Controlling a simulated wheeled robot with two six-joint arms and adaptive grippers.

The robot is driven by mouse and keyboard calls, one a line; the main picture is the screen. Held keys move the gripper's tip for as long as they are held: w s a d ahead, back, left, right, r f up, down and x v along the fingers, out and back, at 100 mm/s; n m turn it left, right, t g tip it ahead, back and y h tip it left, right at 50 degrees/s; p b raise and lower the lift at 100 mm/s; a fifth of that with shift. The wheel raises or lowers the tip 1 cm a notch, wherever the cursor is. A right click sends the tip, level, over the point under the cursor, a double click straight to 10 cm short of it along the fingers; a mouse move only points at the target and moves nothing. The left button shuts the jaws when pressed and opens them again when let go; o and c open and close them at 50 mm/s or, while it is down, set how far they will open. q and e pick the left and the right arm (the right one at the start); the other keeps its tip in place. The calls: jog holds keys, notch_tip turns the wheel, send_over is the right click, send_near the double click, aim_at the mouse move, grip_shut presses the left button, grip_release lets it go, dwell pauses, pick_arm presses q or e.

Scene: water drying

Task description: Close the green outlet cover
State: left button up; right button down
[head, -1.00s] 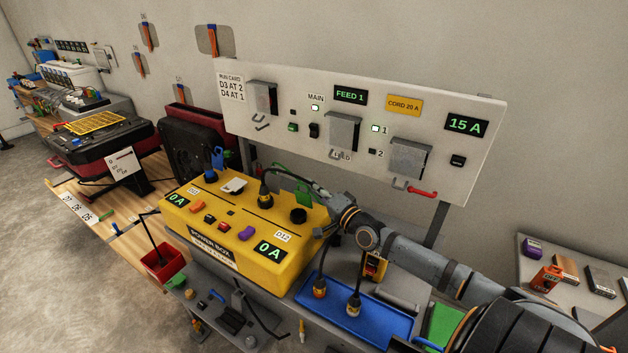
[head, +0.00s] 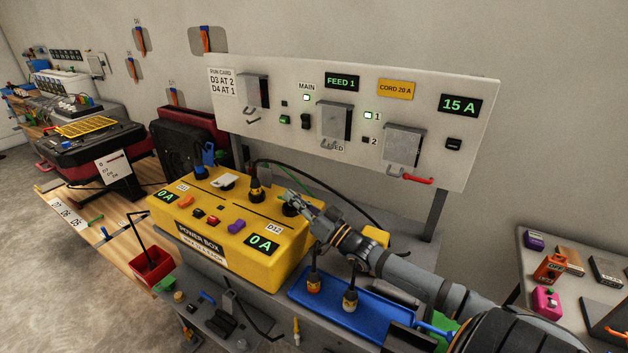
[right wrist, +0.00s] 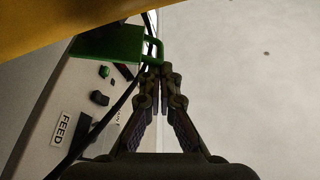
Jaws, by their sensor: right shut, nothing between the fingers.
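The green outlet cover (right wrist: 108,44) shows in the right wrist view as a flat green plate with a loop handle, beside the yellow power box (right wrist: 60,14). My right gripper (head: 289,196) is shut and empty at the cover. In the wrist view its fingertips (right wrist: 165,70) are right by the loop, contact unclear. My left gripper is not in view.
A black plug with a cable (head: 255,190) stands in the box left of my gripper. A blue tray (head: 330,304) with two upright plugs lies below my right arm. The white panel (head: 440,165) rises behind. A red bin (head: 151,268) is at the left.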

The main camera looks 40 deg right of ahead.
jog(key=shift+s+a+f, duration=0.1)
jog(key=shift+a+f, duration=0.2)
jog(key=shift+f, duration=0.1)
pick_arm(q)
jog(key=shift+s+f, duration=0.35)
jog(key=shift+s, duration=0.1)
pick_arm(e)
jog(key=shift+s+a+f, duration=0.1)
jog(key=shift+a+f, duration=0.1)
jog(key=shift+f, duration=0.15)
